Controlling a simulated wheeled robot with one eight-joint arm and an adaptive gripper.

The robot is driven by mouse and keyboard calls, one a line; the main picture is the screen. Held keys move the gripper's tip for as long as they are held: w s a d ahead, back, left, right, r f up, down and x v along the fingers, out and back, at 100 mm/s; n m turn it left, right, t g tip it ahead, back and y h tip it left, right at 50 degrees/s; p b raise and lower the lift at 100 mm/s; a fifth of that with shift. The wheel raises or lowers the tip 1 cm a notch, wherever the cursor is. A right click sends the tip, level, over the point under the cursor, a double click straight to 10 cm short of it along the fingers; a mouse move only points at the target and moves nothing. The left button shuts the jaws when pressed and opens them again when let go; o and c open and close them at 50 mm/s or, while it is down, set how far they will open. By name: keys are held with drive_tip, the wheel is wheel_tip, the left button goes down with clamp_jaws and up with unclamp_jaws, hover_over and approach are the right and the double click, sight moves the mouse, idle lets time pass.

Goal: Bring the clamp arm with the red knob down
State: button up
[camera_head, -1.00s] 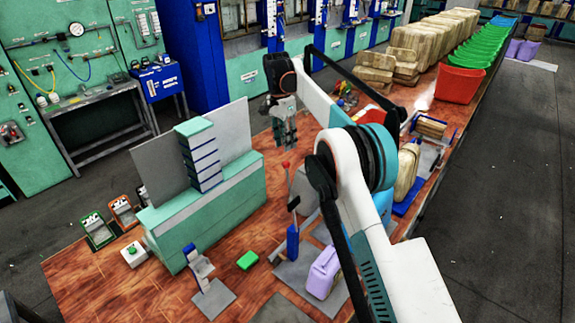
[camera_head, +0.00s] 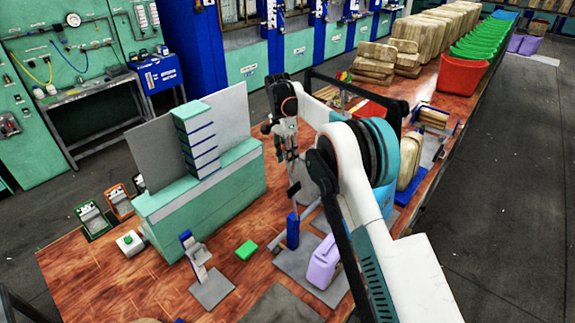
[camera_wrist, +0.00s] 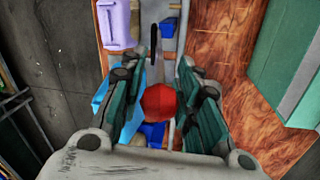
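The clamp's red knob (camera_wrist: 160,101) shows in the wrist view between the two fingers of my gripper (camera_wrist: 158,88). The fingers are apart, one on each side of it, and I cannot tell whether either touches it. In the head view my gripper (camera_head: 291,155) is above the clamp's blue stand (camera_head: 292,232) and hides the knob. The clamp arm (camera_head: 294,189) stands up steeply from the stand, its upper part hidden by my gripper. The stand is on a grey plate (camera_head: 305,265) on the wooden table.
A smaller blue-and-grey stand (camera_head: 196,255) is further left. A green bench unit (camera_head: 205,205) with a grey panel stands behind. Bare wood lies between.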

drive_tip(key=shift+s+d+f, duration=0.1)
drive_tip(key=shift+s+f, duration=0.05)
drive_tip(key=shift+f, duration=0.65)
drive_tip(key=shift+c, duration=0.2)
clamp_jaws()
drive_tip(key=shift+d, duration=0.1)
